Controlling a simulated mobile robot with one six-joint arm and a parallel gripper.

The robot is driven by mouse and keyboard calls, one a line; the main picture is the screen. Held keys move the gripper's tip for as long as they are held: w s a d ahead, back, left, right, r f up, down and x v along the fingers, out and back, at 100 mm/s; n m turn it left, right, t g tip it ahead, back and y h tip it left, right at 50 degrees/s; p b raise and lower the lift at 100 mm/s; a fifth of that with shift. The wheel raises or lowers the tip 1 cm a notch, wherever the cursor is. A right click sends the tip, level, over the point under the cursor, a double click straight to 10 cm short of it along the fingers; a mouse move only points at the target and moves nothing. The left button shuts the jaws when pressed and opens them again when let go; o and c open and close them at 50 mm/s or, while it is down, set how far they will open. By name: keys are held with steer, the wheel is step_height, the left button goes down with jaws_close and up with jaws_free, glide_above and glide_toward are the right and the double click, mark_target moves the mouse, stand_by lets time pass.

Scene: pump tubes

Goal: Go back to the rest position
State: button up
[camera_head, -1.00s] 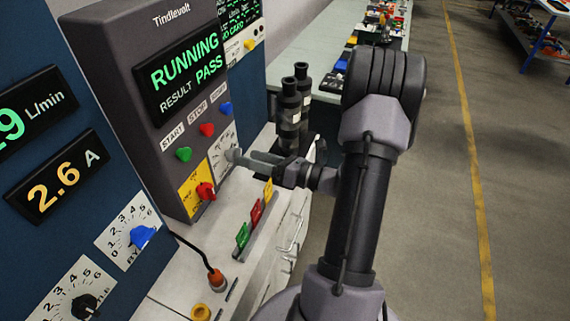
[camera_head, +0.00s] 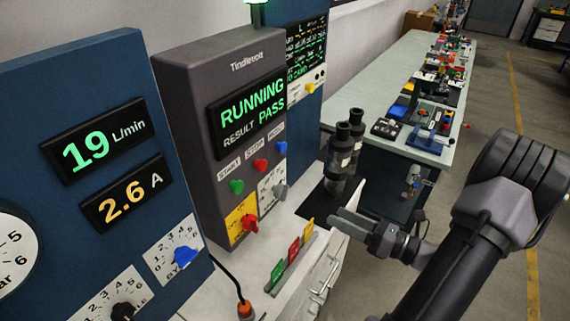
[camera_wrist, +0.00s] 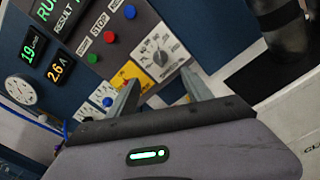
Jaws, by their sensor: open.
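My gripper (camera_head: 354,226) is in the head view, in front of and to the right of the grey Tindlevolt control box (camera_head: 197,120). Its jaws are open with nothing between them. It is apart from the panel and its grey selector knob (camera_head: 280,191). In the wrist view the two fingers (camera_wrist: 160,95) stand apart, with the selector dial (camera_wrist: 160,57) seen beyond them. The box's screen (camera_head: 250,115) reads RUNNING and RESULT PASS. A green light (camera_head: 257,15) shows on top.
Coloured cards (camera_head: 293,250) stand in a holder on the white bench. A long bench (camera_head: 400,60) with many parts lies behind. The floor at right is open.

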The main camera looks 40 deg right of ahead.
steer(key=w+a+r+n+g+y+b, duration=0.1)
steer(key=a+r+n+g+y, duration=0.15)
steer(key=a+n+g, duration=0.75)
steer(key=w+a+r+n+g+y+b, duration=0.1)
steer(key=a+r+n+g, duration=0.2)
steer(key=a+n, duration=0.75)
steer(key=s+a+r+n+t+h, duration=0.1)
steer(key=s+a+r+n+h, duration=0.1)
steer(key=a+n, duration=0.3)
steer(key=s+a+r+n+h, duration=0.3)
steer(key=a+n+h, duration=0.2)
steer(key=n, duration=0.3)
steer(key=shift+s+a+r+t+b, duration=0.2)
steer(key=shift+a+r+t+b, duration=0.2)
steer(key=shift+a, duration=0.1)
steer(key=shift+f, duration=0.1)
stand_by(1.5)
